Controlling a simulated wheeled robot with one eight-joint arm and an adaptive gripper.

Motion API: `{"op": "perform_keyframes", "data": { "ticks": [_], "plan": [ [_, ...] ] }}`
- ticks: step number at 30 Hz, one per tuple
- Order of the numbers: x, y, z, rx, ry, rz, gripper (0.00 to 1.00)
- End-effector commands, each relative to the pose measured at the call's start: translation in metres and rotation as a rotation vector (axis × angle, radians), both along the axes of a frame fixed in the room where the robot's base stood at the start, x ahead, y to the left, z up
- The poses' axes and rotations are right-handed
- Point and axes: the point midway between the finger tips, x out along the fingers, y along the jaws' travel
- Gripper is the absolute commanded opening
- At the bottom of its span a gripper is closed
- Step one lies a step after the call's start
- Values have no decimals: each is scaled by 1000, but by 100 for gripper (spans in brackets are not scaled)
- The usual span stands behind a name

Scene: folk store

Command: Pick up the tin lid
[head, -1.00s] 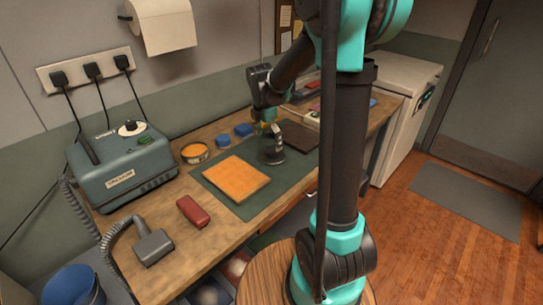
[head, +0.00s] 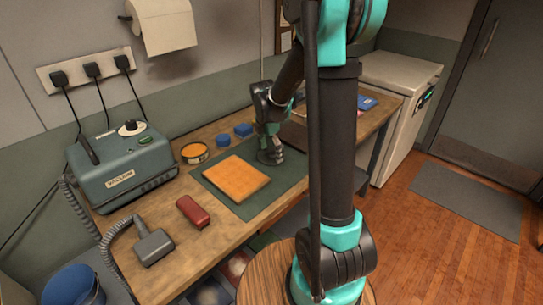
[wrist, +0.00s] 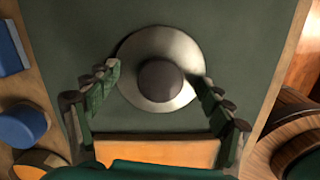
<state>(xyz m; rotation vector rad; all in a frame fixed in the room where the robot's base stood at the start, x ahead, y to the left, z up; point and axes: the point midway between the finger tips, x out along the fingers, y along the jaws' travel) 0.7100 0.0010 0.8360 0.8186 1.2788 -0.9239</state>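The tin lid (wrist: 138,55) is a round, shiny grey disc with a darker round middle. It lies on the dark green mat (wrist: 75,25). In the head view the lid (head: 270,160) is small, dark and partly hidden by my gripper (head: 269,146). In the wrist view my gripper (wrist: 158,85) is open, with one finger on each side of the lid's near part. The right finger overlaps the lid's edge in the picture; I cannot tell whether it touches.
An orange square slab (head: 235,178) lies on the mat close beside the lid. An orange tin (head: 194,153) and blue pieces (head: 243,130) stand behind it to the left. A red block (head: 193,211) and a teal machine (head: 122,168) are farther left on the bench.

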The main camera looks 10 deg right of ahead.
Motion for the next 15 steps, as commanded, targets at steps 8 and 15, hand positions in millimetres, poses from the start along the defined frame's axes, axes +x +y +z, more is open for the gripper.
{"op": "perform_keyframes", "data": {
  "ticks": [8, 15],
  "plan": [
    [0, 0, 0, 0, 0, 0, 44],
    [0, 0, -1, 0, 0, 0, 43]
  ]
}}
